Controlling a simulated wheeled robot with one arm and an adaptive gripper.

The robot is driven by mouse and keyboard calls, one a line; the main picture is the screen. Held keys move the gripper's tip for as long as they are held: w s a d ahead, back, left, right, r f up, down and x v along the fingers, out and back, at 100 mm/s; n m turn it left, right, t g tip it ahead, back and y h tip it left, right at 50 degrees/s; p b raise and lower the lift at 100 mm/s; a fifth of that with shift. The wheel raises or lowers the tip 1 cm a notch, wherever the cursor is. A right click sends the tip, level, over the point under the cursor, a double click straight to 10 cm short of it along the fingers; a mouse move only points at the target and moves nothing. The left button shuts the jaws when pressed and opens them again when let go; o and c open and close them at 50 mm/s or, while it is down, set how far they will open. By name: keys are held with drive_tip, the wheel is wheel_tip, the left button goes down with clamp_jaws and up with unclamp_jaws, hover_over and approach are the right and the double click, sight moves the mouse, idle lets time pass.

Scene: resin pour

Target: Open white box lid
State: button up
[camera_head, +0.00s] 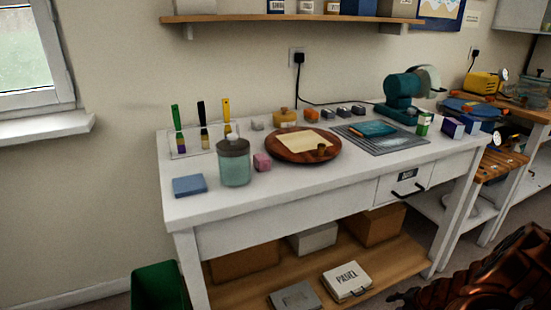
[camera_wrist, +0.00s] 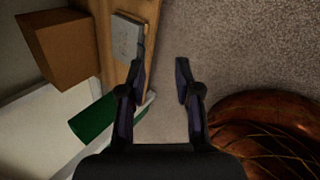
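The white box (camera_head: 346,281), with dark lettering on its closed lid, lies on the table's lower shelf near the front edge in the head view. My gripper (camera_wrist: 160,62) is open and empty in the wrist view. Its fingers point towards the shelf edge and the carpet. A flat grey box (camera_wrist: 129,37) lies on the shelf just beyond the left fingertip, apart from it as far as I can tell. It looks like the grey box (camera_head: 296,297) left of the white box in the head view. I cannot make out the white box in the wrist view.
Cardboard boxes (camera_head: 244,262) stand farther back on the wooden lower shelf (camera_head: 400,262). A green bin (camera_head: 158,287) stands left of the table leg. The white tabletop (camera_head: 215,207) with jar and brushes lies above the shelf.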

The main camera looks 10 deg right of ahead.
drive_tip(key=w+a+r+n+g+y, duration=0.1)
drive_tip(key=w+a+r+n+y, duration=0.1)
drive_tip(key=a+r+n, duration=0.9)
drive_tip(key=w+a+r+n+g+y, duration=0.1)
drive_tip(key=w+a+r+n+y, duration=0.1)
drive_tip(key=a+r+n, duration=0.95)
drive_tip(key=s+a+r+n+g+h, duration=0.1)
drive_tip(key=s+a+r+n+g, duration=0.2)
drive_tip(key=s+a+n, duration=0.5)
drive_tip(key=s+a+r+n+g, duration=0.2)
drive_tip(key=s+a+n, duration=0.4)
drive_tip(key=s+n, duration=0.3)
drive_tip(key=s+d+r+n+g+h, duration=0.1)
drive_tip(key=s+d+n+h, duration=0.1)
drive_tip(key=s+n, duration=0.2)
drive_tip(key=s+d+r+n+g+h, duration=0.1)
drive_tip(key=s+n, duration=0.4)
drive_tip(key=s, duration=0.5)
drive_tip(key=shift+s+d+r+h, duration=0.15)
drive_tip(key=shift+d+r+h, duration=0.65)
drive_tip(key=shift+h, duration=0.2)
drive_tip(key=shift+t, duration=0.4)
drive_tip(key=r+p, duration=0.9)
drive_tip(key=r, duration=0.1)
drive_tip(key=r+p, duration=1)
drive_tip(key=shift+s+r, duration=0.2)
drive_tip(key=shift+r, duration=0.15)
